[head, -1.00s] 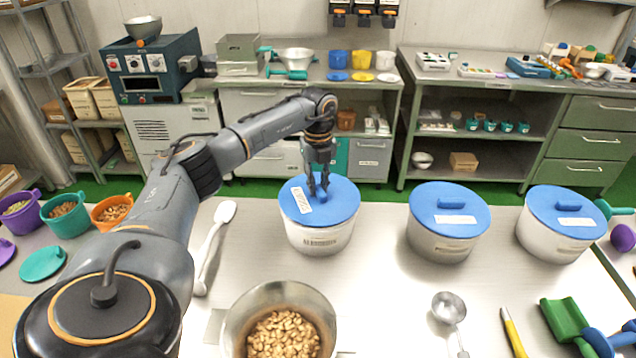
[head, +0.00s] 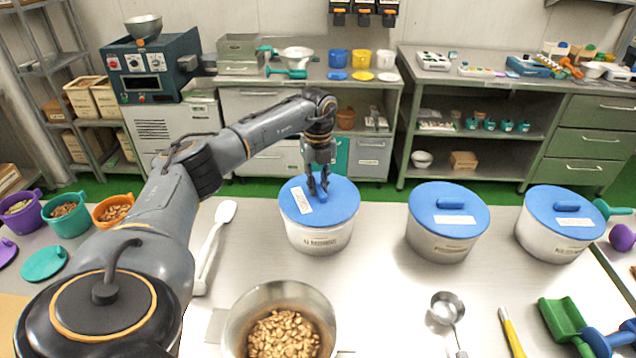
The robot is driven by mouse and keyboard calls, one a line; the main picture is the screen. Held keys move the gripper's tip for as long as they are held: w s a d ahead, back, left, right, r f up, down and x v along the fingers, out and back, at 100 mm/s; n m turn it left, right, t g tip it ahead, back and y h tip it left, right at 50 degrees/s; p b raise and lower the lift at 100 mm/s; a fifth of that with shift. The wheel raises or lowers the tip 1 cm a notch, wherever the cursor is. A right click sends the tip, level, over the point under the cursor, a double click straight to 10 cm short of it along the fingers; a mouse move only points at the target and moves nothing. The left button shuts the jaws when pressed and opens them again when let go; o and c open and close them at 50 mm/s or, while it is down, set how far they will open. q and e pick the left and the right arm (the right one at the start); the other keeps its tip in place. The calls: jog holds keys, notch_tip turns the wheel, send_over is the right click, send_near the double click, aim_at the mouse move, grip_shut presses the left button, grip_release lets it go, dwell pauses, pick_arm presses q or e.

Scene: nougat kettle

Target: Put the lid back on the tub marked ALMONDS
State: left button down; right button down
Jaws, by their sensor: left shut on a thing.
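My left gripper (head: 318,188) is shut on the handle of a blue lid (head: 338,205). The lid lies on a white tub (head: 320,238) at the left of a row of tubs. It looks level and covers the tub's mouth. A white label on the lid is too small to read, so I cannot tell which tub is marked ALMONDS. Two more white tubs with blue lids stand to the right, the middle tub (head: 445,240) and the right tub (head: 553,240). My right gripper is not in view.
A metal bowl of nuts (head: 238,318) stands at the front. A white spatula (head: 211,245), a metal scoop (head: 447,308) and a yellow-handled tool (head: 512,335) lie on the table. Coloured buckets stand at the left. The table between the left and middle tubs is clear.

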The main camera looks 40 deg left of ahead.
pick_arm(q)
jog(key=shift+f, duration=0.4)
dwell(1.0)
jog(key=c, duration=0.6)
grip_release()
jog(key=shift+r+p, duration=3.15)
jog(key=shift+r, duration=0.4)
jog(key=shift+f, duration=0.1)
